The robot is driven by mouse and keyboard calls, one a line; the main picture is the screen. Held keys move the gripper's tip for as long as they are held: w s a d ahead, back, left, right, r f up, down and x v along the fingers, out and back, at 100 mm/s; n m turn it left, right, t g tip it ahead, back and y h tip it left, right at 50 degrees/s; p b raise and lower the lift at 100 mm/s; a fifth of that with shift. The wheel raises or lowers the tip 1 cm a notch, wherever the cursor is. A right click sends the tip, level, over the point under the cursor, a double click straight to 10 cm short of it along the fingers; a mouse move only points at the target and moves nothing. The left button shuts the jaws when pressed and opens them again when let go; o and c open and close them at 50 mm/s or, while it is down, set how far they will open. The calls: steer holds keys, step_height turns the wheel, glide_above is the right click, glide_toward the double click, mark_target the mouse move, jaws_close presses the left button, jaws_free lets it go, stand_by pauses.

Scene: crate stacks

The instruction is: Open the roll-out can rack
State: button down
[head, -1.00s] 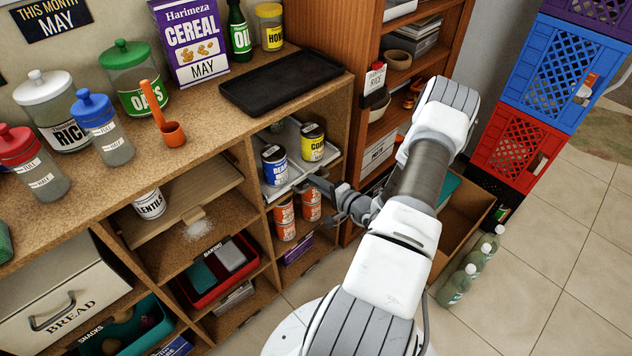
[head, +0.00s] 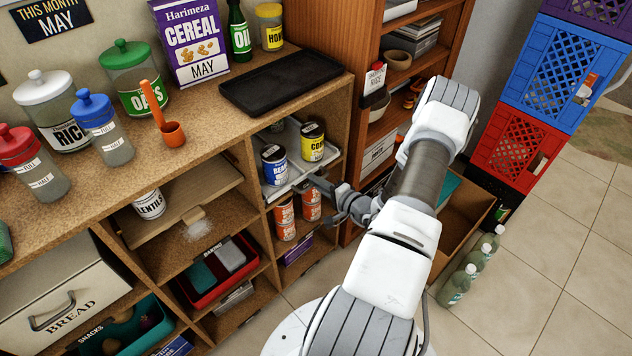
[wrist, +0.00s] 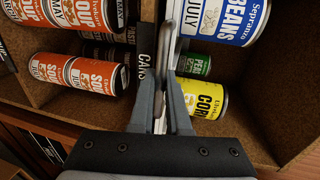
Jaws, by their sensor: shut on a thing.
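The roll-out can rack (head: 292,137) is a pale tray in the upper right cubby of the shelf unit. Its front edge looks about level with the cubby front. A blue and white beans can (head: 273,168) and a yellow corn can (head: 312,146) stand on it. My gripper (head: 318,184) reaches in from the right and is shut at the rack's front edge. In the wrist view, my fingers (wrist: 167,85) are closed on the rack's front beside its dark CANS label (wrist: 143,68). The exact contact is partly hidden by the fingers.
Orange soup cans (head: 285,219) stand in the cubby below. A black tray (head: 280,82) lies on the counter above. An open brown drawer or box (head: 462,222) and green bottles (head: 458,286) are to the right of my arm. Floor (head: 540,290) is clear at lower right.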

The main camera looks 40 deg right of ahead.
steer(key=f+b+v, duration=0.1)
steer(key=f+v, duration=0.1)
steer(key=v, duration=0.9)
steer(key=s+f+b+v, duration=0.1)
steer(key=f+b+v, duration=0.1)
steer(key=v, duration=1)
steer(key=shift+d+f, duration=0.2)
steer(key=shift+f, duration=0.15)
steer(key=c, duration=0.9)
jaws_free()
steer(key=p+v, duration=0.2)
steer(key=v, duration=1.5)
steer(key=shift+s, duration=0.25)
